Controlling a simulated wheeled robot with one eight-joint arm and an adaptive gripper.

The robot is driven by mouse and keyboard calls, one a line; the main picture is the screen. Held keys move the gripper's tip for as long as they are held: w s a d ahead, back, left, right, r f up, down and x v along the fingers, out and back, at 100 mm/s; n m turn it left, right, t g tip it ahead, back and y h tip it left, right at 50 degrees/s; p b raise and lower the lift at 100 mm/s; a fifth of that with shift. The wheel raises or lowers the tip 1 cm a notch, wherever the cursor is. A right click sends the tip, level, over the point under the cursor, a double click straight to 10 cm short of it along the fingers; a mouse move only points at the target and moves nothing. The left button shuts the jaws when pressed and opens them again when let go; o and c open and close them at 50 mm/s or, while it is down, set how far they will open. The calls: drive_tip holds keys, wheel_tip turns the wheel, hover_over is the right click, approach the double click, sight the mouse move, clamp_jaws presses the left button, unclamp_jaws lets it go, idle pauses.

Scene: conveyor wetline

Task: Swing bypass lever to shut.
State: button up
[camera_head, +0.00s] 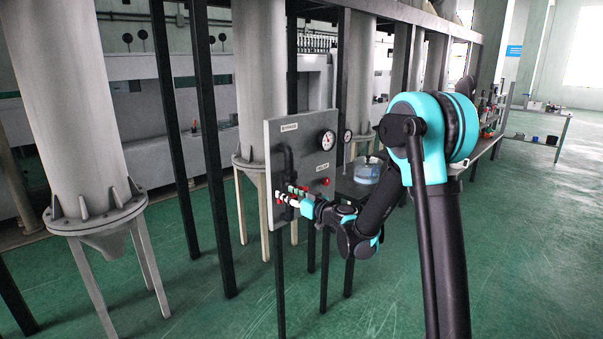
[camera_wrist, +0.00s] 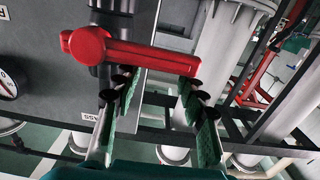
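The bypass lever (camera_wrist: 140,52) is red, with a round hub at the left and an arm reaching right across the top of the wrist view. The hub sits on a black pipe (camera_wrist: 110,20) fixed to the grey panel (camera_head: 300,151). My gripper (camera_wrist: 155,90) is open, with one green-padded finger at each side. Its fingertips are at the lever's arm, and the lever passes across in front of them; whether they touch it I cannot tell. In the head view my gripper (camera_head: 291,198) is at the panel's lower left and mostly hides the lever there.
The panel also carries a round gauge (camera_head: 327,140) and a red button (camera_head: 326,182). Dark posts (camera_head: 213,150) stand left of it. A large grey vessel (camera_head: 65,100) stands farther left. Green floor is open at the right.

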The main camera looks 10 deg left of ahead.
drive_tip(key=v, duration=0.7)
idle(0.4)
drive_tip(key=s+d+f+m+g+h, duration=0.2)
drive_tip(key=s+d+f+m+h, duration=0.1)
drive_tip(key=s+d, duration=0.7)
drive_tip(key=s+d+f+m+g+h, duration=0.2)
drive_tip(key=s+d+f+m+h, duration=0.2)
drive_tip(key=s+d+f+h, duration=0.2)
drive_tip(key=s+d+f+m+g+h, duration=0.2)
drive_tip(key=s+d+f+h, duration=0.3)
drive_tip(key=s+d, duration=0.8)
wheel_tip(320, 180, down, 3)
drive_tip(key=shift+s+d+f+m+g, duration=0.1)
drive_tip(key=shift+s+d+m+g, duration=0.3)
drive_tip(key=shift+d+m, duration=0.4)
